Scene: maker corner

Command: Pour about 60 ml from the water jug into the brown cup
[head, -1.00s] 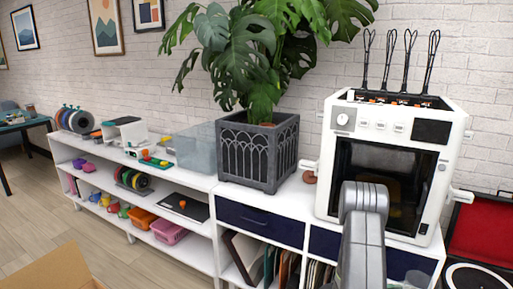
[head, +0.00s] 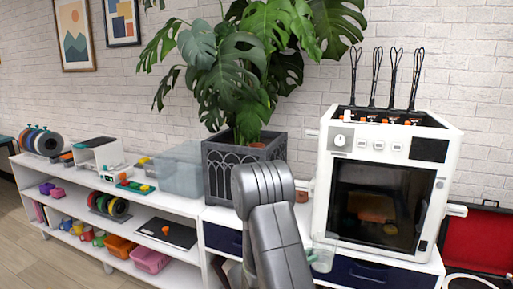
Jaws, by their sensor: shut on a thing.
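A clear, see-through vessel that looks like the water jug (head: 322,252) shows just right of my grey arm, in front of the cabinet's top edge and the dark blue drawers. Its water level cannot be made out. My arm covers part of the space beside it, and my gripper's fingers do not show. A small brown rounded object, possibly the brown cup (head: 302,192), stands on the cabinet top between the planter and the white machine. My arm and the planter partly hide it.
A dark planter (head: 221,180) with a large leafy plant stands left of the brown object. A white machine with a dark window (head: 340,195) stands to the right. Clear bins (head: 180,178) and shelf goods are further left. An open red-lined case (head: 480,240) is far right.

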